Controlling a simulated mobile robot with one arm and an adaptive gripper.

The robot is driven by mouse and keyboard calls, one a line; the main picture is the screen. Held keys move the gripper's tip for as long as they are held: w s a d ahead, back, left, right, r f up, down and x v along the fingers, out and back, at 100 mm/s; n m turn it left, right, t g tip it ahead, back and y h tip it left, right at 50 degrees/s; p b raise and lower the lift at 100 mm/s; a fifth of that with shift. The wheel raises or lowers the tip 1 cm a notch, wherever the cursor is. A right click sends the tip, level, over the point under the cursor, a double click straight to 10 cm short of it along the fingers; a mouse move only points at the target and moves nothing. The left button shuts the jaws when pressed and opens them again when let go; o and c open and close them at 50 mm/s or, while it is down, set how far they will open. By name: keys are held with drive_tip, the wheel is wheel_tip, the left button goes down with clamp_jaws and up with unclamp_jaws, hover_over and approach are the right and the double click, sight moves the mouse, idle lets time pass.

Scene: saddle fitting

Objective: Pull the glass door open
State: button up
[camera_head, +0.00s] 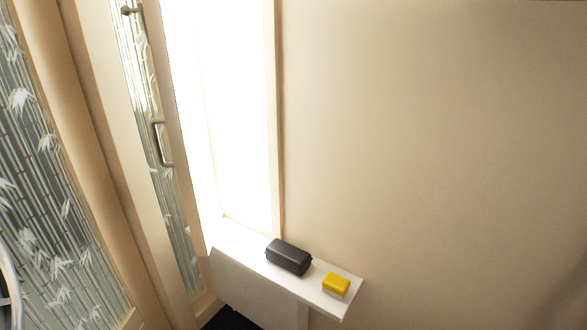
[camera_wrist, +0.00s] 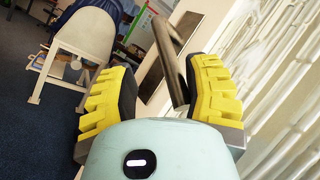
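The glass door (camera_head: 133,60) is at the left in the head view, a narrow framed panel with a bamboo pattern. A grey metal bar handle (camera_head: 160,145) stands on it. In the wrist view the patterned glass (camera_wrist: 285,75) fills the right side. My gripper (camera_wrist: 160,80) is open, with a yellow ribbed finger on each side. The dark metal handle (camera_wrist: 168,60) lies between the fingers, nearer the right one. I cannot tell whether it touches that finger. My gripper does not show in the head view.
A white ledge (camera_head: 240,247) below a bright window area carries a black case (camera_head: 289,257) and a yellow block (camera_head: 336,284). A second bamboo-patterned glass panel (camera_head: 45,190) is at the far left. In the wrist view a white chair (camera_wrist: 85,45) stands on dark carpet.

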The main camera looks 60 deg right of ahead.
drive_tip(key=v, duration=0.9)
drive_tip(key=shift+d, duration=0.3)
